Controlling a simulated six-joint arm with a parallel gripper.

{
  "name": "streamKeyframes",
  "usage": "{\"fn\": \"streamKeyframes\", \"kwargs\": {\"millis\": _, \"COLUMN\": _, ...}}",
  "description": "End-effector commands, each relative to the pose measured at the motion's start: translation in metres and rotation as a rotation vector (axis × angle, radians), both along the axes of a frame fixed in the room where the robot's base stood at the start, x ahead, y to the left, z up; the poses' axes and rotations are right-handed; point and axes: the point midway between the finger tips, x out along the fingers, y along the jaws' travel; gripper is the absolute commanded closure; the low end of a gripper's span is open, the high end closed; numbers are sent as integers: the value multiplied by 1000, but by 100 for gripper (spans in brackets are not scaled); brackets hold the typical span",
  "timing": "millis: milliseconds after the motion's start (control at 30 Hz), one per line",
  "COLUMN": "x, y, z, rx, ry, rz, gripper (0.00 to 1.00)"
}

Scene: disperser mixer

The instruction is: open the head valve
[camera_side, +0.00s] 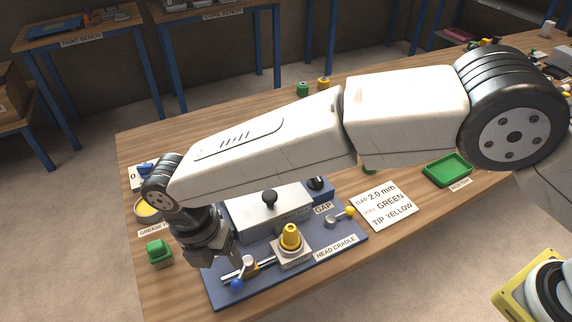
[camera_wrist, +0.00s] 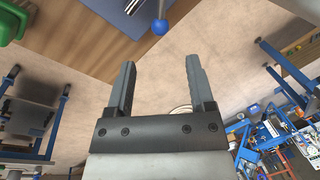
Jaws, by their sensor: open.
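A blue mount plate labelled HEAD CRADLE (camera_side: 345,252) lies on the wooden bench. Near its front left is a metal fitting with a short lever ending in a blue ball (camera_side: 237,283). The blue ball also shows in the wrist view (camera_wrist: 160,27), beyond the fingertips. A yellow knob (camera_side: 290,236) stands on a grey block on the cradle. A second lever with a yellow ball (camera_side: 350,211) is at the right. I cannot tell which lever is the head valve. My gripper (camera_side: 222,262) is open and empty, left of and above the blue-ball lever. Its fingers (camera_wrist: 160,65) are apart, with nothing between them.
A white box with a black knob (camera_side: 269,198) stands behind the yellow knob. A green block (camera_side: 158,252) and a grease tin (camera_side: 147,209) are at the left. A note card (camera_side: 380,207) and green tray (camera_side: 447,170) lie right. The bench's front edge is close to the cradle.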

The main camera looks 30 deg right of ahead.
Motion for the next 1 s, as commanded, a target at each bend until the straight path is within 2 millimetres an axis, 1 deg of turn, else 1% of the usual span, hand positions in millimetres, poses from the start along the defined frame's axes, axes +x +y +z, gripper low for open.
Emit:
{"fn": "streamKeyframes", "kwargs": {"millis": 200, "x": -1, "y": 0, "z": -1, "rx": -2, "ry": 3, "rz": 6, "gripper": 31}}
{"fn": "streamKeyframes", "kwargs": {"millis": 367, "x": -1, "y": -1, "z": -8, "rx": -1, "ry": 2, "rz": 5, "gripper": 31}}
{"fn": "streamKeyframes", "kwargs": {"millis": 467, "x": -2, "y": -3, "z": -17, "rx": -3, "ry": 3, "rz": 4, "gripper": 31}}
{"fn": "streamKeyframes", "kwargs": {"millis": 800, "x": -7, "y": -9, "z": -57, "rx": -3, "ry": 3, "rz": 3, "gripper": 31}}
{"fn": "streamKeyframes", "kwargs": {"millis": 1000, "x": -9, "y": -12, "z": -72, "rx": -2, "ry": 1, "rz": 3, "gripper": 31}}
